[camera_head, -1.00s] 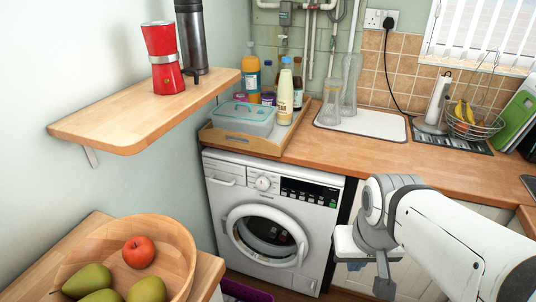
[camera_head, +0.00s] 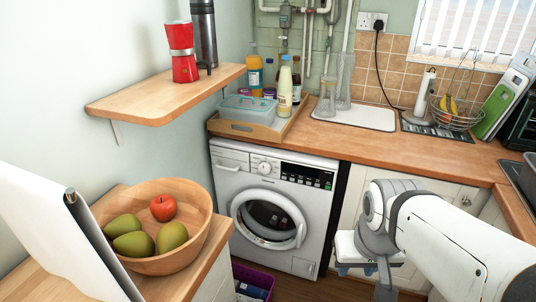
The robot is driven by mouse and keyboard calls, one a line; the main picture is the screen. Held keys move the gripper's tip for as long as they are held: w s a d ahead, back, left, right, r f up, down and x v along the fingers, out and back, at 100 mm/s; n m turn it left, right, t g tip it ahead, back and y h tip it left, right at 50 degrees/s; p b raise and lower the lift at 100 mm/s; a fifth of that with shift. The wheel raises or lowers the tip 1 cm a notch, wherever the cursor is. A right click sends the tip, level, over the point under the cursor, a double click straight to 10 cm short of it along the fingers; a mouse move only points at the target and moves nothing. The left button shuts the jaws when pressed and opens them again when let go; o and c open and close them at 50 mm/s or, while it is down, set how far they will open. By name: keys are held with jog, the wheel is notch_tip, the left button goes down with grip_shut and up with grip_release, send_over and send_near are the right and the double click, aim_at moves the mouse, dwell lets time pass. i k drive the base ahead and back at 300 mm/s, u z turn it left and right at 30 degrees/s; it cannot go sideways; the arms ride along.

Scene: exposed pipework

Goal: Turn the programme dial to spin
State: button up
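The programme dial (camera_head: 264,168) is a round white knob on the upper front panel of the white washing machine (camera_head: 227,185). It sits between the detergent drawer and the dark display panel (camera_head: 308,176). Its pointer position is too small to read. The machine's round door (camera_head: 269,219) is closed, with dark contents behind the glass. My arm comes in from the lower right. My gripper (camera_head: 352,268) is right of the machine and lower than the dial, well apart from it. Its fingers are mostly hidden or too small to judge.
A worktop (camera_head: 400,150) runs above the machine, bearing a wooden tray (camera_head: 236,130) with bottles. A shelf (camera_head: 150,98) juts out at left. A fruit bowl (camera_head: 190,255) and a white upright object (camera_head: 55,235) stand lower left. A purple crate (camera_head: 250,277) sits on the floor before the machine.

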aim_at(265, 166)
jog(key=z, duration=0.35)
jog(key=i, duration=0.5)
jog(key=u, duration=1.5)
